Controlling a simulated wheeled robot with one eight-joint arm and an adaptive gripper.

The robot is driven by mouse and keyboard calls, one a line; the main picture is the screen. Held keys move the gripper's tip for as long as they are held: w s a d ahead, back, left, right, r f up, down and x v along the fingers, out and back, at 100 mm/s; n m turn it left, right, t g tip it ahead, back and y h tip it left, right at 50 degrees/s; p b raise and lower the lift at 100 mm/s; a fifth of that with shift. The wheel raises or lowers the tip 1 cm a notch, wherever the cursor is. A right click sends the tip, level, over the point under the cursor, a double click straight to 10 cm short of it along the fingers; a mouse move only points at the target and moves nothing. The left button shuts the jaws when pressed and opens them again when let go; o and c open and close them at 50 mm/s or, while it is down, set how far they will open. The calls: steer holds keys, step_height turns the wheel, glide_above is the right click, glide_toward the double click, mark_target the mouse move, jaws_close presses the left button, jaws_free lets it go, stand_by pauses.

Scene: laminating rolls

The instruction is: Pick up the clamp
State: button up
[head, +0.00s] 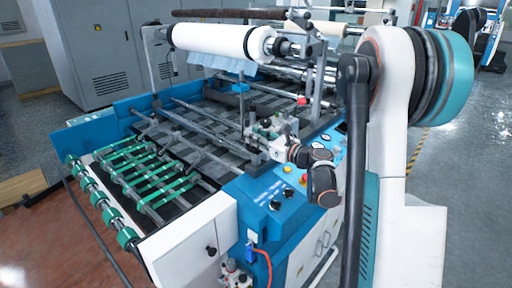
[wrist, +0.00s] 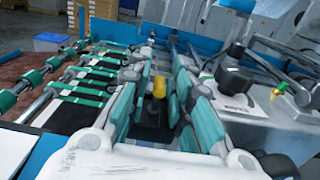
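In the wrist view a small thing with a yellow top and a dark lower part (wrist: 159,90) stands between the fingers of my gripper (wrist: 157,88). It looks like the clamp, but its shape is too small to tell for sure. The teal-padded fingers are open, with a visible gap on each side of it, and they do not appear to touch it. In the head view my gripper (head: 263,138) is over the right side of the machine bed, near the blue control panel. The clamp cannot be made out there.
The laminating machine has green-ringed rollers (head: 147,178) at its left and a white roll (head: 222,41) above. The blue control panel (head: 268,194) with knobs lies just right of the bed. In the wrist view a block with a black knob (wrist: 235,78) stands close right of my fingers.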

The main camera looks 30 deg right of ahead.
steer(key=shift+c, duration=0.5)
jaws_close()
steer(key=shift+r, duration=0.1)
